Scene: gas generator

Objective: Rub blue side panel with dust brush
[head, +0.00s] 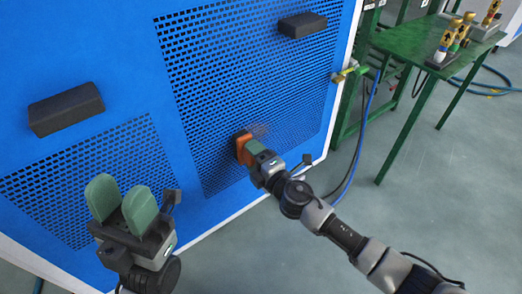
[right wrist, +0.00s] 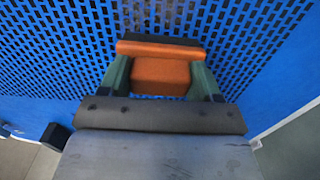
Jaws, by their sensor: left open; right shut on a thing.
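The blue side panel (head: 215,205) fills the left and middle of the head view, with two perforated grilles. My right gripper (head: 250,150) is shut on the orange dust brush (head: 243,148) at the lower part of the right grille. In the right wrist view the brush (right wrist: 160,72) sits between the green fingers, with a dark strip along its far edge close to the perforated panel (right wrist: 60,50). I cannot tell for certain whether it touches. My left gripper (head: 122,205) is open and empty in front of the left grille.
Two black handles stick out from the panel, one at left (head: 66,108) and one at upper right (head: 302,25). A green table (head: 415,50) with brass fittings stands at right. A blue hose (head: 365,130) hangs beside the panel's right edge. Grey floor is clear at lower right.

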